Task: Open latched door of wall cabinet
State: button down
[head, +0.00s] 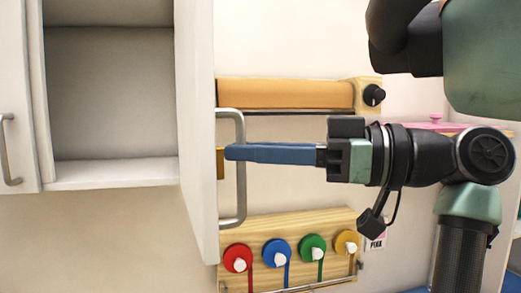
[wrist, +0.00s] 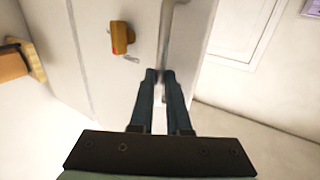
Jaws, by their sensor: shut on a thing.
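The white wall cabinet (head: 112,25) is at the upper left of the head view. Its right door (head: 197,120) stands swung out toward me, and an empty shelf space shows behind it. The door's grey bar handle (head: 241,200) also shows in the wrist view (wrist: 168,30). A small brass-coloured latch (wrist: 121,38) sits on the door beside the handle; part of it shows in the head view (head: 220,165). My gripper (head: 230,152) reaches in from the right with its blue fingers shut on the handle. The fingertips in the wrist view (wrist: 160,75) meet at the bar.
A left door (head: 17,90) with its own handle is shut. Right of the open door, a wall-mounted roll (head: 285,95) hangs above a wooden board (head: 290,222) with several coloured reels. Bare wall (head: 90,245) lies below the cabinet.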

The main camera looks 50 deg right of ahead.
jog(key=shift+w, duration=0.3)
jog(key=c, duration=1.2)
grip_release()
jog(key=shift+w, duration=0.1)
jog(key=o, duration=0.3)
jog(key=shift+w+d+f, duration=0.25)
jog(key=shift+w+f, duration=0.05)
jog(key=shift+w, duration=0.25)
jog(key=p+v, duration=0.1)
jog(key=v, duration=1.2)
jog(key=shift+s+a+r, duration=0.15)
jog(key=shift+s+r, duration=0.05)
jog(key=shift+s, duration=0.25)
